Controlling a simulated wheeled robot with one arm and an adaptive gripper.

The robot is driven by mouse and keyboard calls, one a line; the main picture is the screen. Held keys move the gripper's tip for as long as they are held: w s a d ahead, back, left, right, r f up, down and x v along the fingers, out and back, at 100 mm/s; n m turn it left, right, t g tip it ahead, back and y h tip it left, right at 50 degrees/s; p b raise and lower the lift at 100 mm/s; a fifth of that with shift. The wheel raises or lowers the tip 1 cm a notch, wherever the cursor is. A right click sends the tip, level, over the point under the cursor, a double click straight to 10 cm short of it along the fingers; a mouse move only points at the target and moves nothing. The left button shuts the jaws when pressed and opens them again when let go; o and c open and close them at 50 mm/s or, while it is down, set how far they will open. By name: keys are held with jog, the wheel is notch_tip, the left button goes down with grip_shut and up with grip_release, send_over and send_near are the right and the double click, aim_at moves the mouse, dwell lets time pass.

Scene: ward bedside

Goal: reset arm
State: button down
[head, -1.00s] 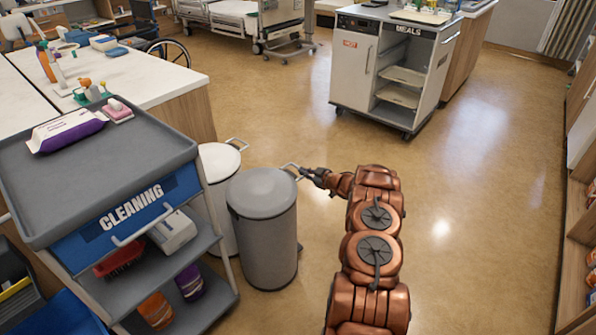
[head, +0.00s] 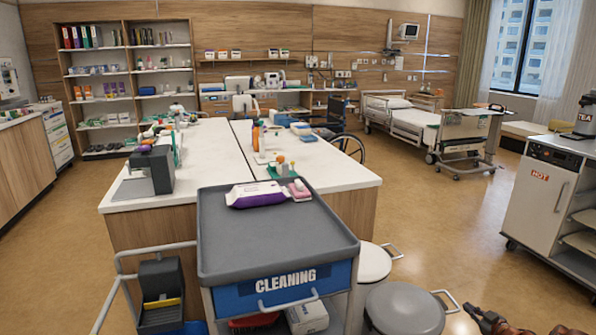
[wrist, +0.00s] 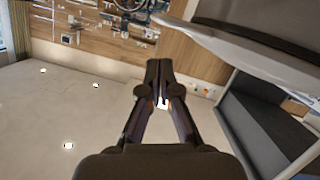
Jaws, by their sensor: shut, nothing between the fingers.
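My gripper (head: 470,312) shows at the bottom right of the head view, beside the handle of the grey-lidded bin (head: 403,310). I cannot tell whether it touches that handle. In the wrist view my gripper (wrist: 160,72) has its two dark fingers together with nothing between them. Only the end of my copper-coloured arm shows in the head view; the rest is out of the picture.
A cleaning cart (head: 228,245) with a wipes pack (head: 257,194) on top stands before a long white counter (head: 190,180). A second, white-lidded bin (head: 374,262) stands behind the grey one. A meals cart (head: 535,205) is at right. Floor (head: 455,240) between is clear.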

jog(key=w+a+r+m+g+h, duration=0.1)
jog(key=a+r+m+g+h, duration=0.15)
jog(key=r, duration=0.55)
jog(key=w+a+r+m+g+h, duration=0.1)
jog(key=w+a+r+g+h, duration=0.2)
jog(key=r, duration=0.6)
jog(key=s+a+r+m+g+h, duration=0.15)
jog(key=s+a+r+g, duration=0.4)
jog(key=s+a, duration=0.8)
jog(key=s+a+r+g+y, duration=0.1)
jog(key=s+a+g+y, duration=0.1)
jog(key=s+a, duration=0.9)
jog(key=s+a+r+g+y, duration=0.15)
jog(key=s+a, duration=0.45)
jog(key=s, duration=1.1)
jog(key=s+a+r+g+y, duration=0.1)
jog(key=s+a+r+g, duration=0.15)
jog(key=s+a, duration=0.85)
jog(key=s+d+r+p, duration=0.2)
jog(key=d+r+p, duration=0.1)
jog(key=r+p, duration=0.9)
jog(key=shift+m, duration=0.3)
jog(key=shift+r, duration=0.1)
